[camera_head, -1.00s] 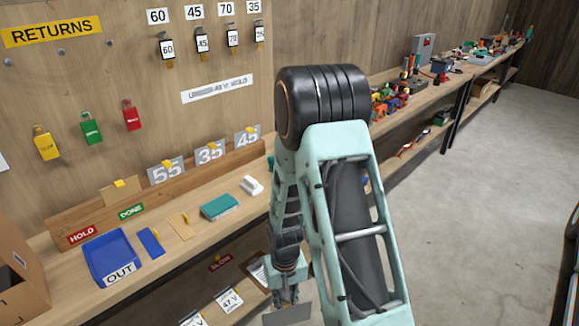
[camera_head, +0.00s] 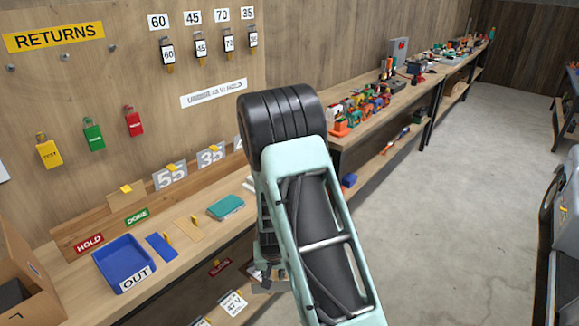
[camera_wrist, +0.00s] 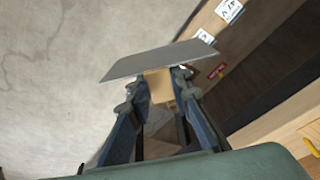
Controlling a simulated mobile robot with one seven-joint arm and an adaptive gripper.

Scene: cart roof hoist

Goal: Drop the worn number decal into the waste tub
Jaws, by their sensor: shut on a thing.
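In the wrist view my gripper (camera_wrist: 159,84) is shut on a thin grey plate (camera_wrist: 155,63), which I take to be the worn number decal. A small tan tab (camera_wrist: 160,90) shows between the fingers below the plate. No number shows on the face I see. The plate is held in the air, with concrete floor and a shelf edge beyond it. In the head view my arm covers most of the gripper, and the plate is not visible. I cannot make out a waste tub in either view.
A bench along the wall holds a blue OUT tray (camera_head: 125,262), a teal block (camera_head: 225,207) and number plates such as 55 (camera_head: 170,176). A cardboard box (camera_head: 28,285) stands at left. A grey machine (camera_head: 563,235) is at the right edge. The floor (camera_head: 450,200) between is clear.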

